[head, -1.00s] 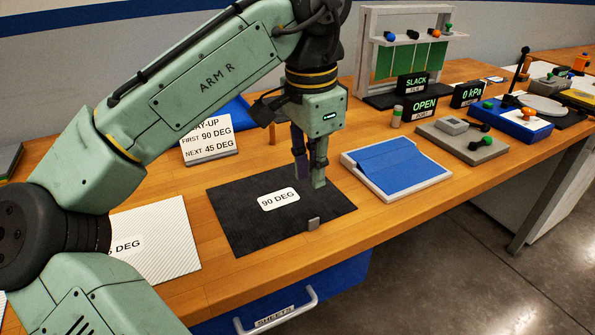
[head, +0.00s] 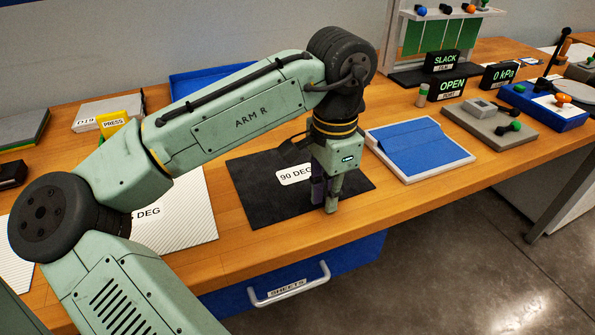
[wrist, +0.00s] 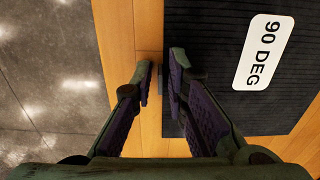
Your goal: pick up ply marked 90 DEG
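The ply marked 90 DEG (head: 262,205) is a black sheet with a white label, lying flat on the wooden bench. It also fills the right of the wrist view (wrist: 222,112). My gripper (head: 325,200) is at its front edge, fingers pointing down. In the wrist view my gripper (wrist: 163,75) is open, with a clear gap between the fingers. One finger is outside the ply's edge and the other is over the ply. A small grey tab (wrist: 160,80) at that edge shows partly between the fingers; in the head view the fingers hide it. I cannot tell whether they touch it.
A white striped ply (head: 180,215), its label partly hidden, lies left of the black one. A white tray with a blue sheet (head: 415,146) stands close on the right. A blue drawer marked SHEETS (head: 345,262) is below the bench edge. Boxes and controls stand farther right.

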